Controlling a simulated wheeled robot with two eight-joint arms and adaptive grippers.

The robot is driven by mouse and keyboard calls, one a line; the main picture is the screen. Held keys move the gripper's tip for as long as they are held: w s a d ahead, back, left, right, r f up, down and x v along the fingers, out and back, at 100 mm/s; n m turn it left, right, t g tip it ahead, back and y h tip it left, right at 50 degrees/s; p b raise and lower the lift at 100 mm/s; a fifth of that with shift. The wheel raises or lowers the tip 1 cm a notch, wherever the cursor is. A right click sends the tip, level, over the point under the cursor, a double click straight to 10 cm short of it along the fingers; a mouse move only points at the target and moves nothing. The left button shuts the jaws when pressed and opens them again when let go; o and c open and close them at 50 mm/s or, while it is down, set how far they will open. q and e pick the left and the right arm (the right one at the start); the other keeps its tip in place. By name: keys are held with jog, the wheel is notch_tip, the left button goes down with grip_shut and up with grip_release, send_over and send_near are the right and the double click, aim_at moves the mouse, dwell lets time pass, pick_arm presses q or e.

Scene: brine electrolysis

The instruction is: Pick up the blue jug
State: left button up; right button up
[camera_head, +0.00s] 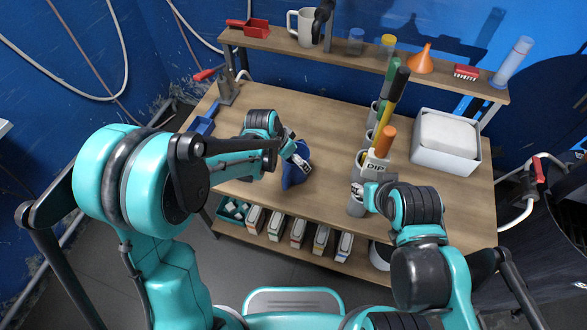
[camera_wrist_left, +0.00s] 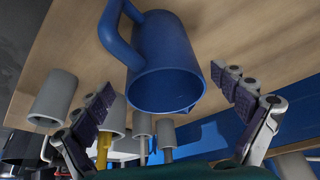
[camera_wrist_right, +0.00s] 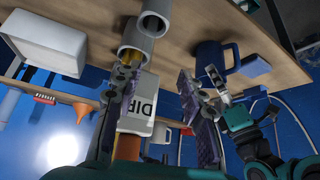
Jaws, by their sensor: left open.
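The blue jug (camera_head: 297,168) stands on the wooden tabletop (camera_head: 262,205), left of its middle. In the left wrist view the blue jug (camera_wrist_left: 165,62) shows its open rim, with its handle toward the left. My left gripper (camera_wrist_left: 170,95) is open, with one finger to each side of the jug and visible gaps. In the head view my left gripper (camera_head: 292,152) is over the jug and hides part of it. My right gripper (camera_wrist_right: 155,95) has its fingers apart, beside the grey tubes and the DIP-labelled item (camera_wrist_right: 143,103). The blue jug (camera_wrist_right: 213,56) also shows there.
Grey tubes (camera_head: 356,207) holding coloured sticks stand right of the jug. A white box (camera_head: 446,160) is at the right. A small blue tray (camera_head: 202,127) is at the left. A raised shelf (camera_head: 340,58) behind carries a mug, a funnel and jars. Bare tabletop lies around the jug.

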pick_arm(q)
jog(key=b+x, duration=0.1)
jog(key=x, duration=0.1)
jog(key=b+x, duration=0.1)
jog(key=x, duration=0.2)
jog(key=shift+a+f, duration=0.15)
jog(key=shift+a, duration=0.05)
jog(key=c, duration=1.3)
jog(key=shift+c, duration=0.2)
